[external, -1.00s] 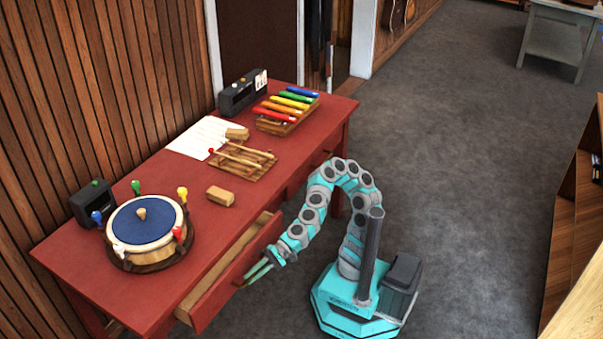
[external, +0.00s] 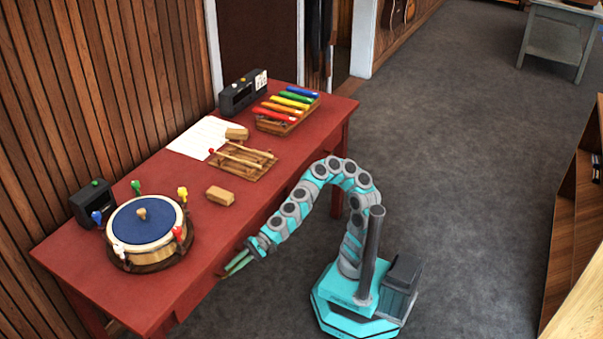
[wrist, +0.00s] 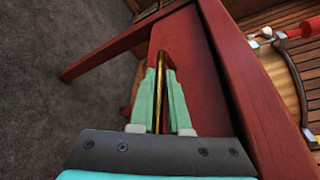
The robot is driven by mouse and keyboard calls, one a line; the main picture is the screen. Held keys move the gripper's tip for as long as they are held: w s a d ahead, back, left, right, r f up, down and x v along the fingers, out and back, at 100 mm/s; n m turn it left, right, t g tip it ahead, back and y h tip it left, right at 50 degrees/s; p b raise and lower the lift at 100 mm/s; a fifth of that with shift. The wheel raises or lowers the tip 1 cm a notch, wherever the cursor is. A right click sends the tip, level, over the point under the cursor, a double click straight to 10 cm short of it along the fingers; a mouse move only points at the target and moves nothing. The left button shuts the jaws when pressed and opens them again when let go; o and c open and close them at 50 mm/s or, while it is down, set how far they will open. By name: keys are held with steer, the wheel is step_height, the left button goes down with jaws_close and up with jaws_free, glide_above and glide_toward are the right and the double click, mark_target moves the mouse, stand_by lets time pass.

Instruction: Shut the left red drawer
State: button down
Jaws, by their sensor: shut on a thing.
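The left red drawer's front (external: 204,287) sits close under the front edge of the red table (external: 105,272), with no open gap showing in the external view. In the wrist view the drawer's red front (wrist: 203,80) lies along the tabletop edge. My gripper (external: 229,272) is at the drawer front. In the wrist view my gripper (wrist: 163,68) has its two teal fingers on either side of a thin brass handle (wrist: 160,110), shut on it. The inside of the drawer is hidden.
On the tabletop stand a blue-topped drum (external: 142,222), a dark box (external: 93,203), a wooden block (external: 220,196), a mallet rack (external: 240,160) and a coloured xylophone (external: 287,108).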

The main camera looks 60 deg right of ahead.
steer(key=c, duration=0.9)
jaws_free()
steer(key=shift+w, duration=0.2)
steer(key=shift+d, duration=0.1)
steer(key=shift+p+v, duration=0.5)
steer(key=shift+v, duration=3.35)
steer(key=shift+s+r, duration=0.1)
